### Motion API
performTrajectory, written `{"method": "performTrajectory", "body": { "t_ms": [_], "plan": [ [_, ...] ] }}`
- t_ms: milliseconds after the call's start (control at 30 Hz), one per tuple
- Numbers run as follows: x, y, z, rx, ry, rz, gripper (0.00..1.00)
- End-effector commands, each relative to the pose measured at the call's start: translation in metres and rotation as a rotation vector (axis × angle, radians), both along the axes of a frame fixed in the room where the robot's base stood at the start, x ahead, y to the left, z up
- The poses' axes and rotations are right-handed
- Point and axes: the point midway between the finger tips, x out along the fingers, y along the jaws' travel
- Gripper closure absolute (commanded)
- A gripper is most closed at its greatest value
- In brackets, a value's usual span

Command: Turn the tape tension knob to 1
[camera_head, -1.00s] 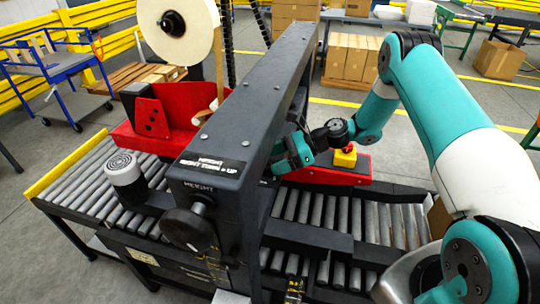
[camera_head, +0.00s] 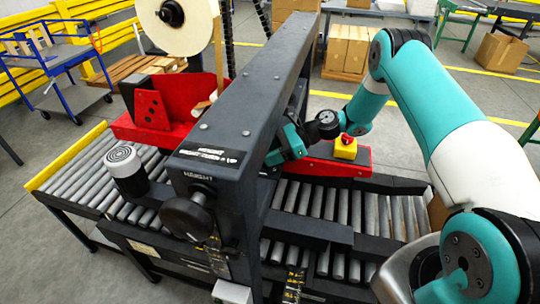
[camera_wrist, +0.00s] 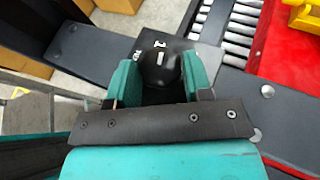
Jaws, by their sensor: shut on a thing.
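The tape tension knob (camera_wrist: 158,70) is black and round, with a short white pointer line on top. In the wrist view it sits between the two teal fingers of my gripper (camera_wrist: 160,78), which is shut on it from both sides. White markings on the dark panel (camera_wrist: 178,44) show just beyond the knob; they are too small and tilted to read surely. In the head view my gripper (camera_head: 290,145) is at the far side of the dark crossbeam (camera_head: 255,90), and the knob is hidden there.
A yellow box with a red button (camera_head: 345,147) stands close to the right of my gripper. A black height handwheel (camera_head: 187,216) is on the beam's near end. Rollers (camera_head: 345,205) run below. A tape roll (camera_head: 180,25) hangs above a red guide (camera_head: 150,110).

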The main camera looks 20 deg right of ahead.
Motion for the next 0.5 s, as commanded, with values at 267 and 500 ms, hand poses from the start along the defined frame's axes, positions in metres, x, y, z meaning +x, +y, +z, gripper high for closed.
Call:
{"method": "performTrajectory", "body": {
  "t_ms": [267, 500],
  "plan": [
    [0.006, 0.0, 0.004, 0.001, -0.005, 0.24, 0.78],
    [0.006, 0.0, 0.002, -0.002, -0.004, 0.306, 0.78]
  ]
}}
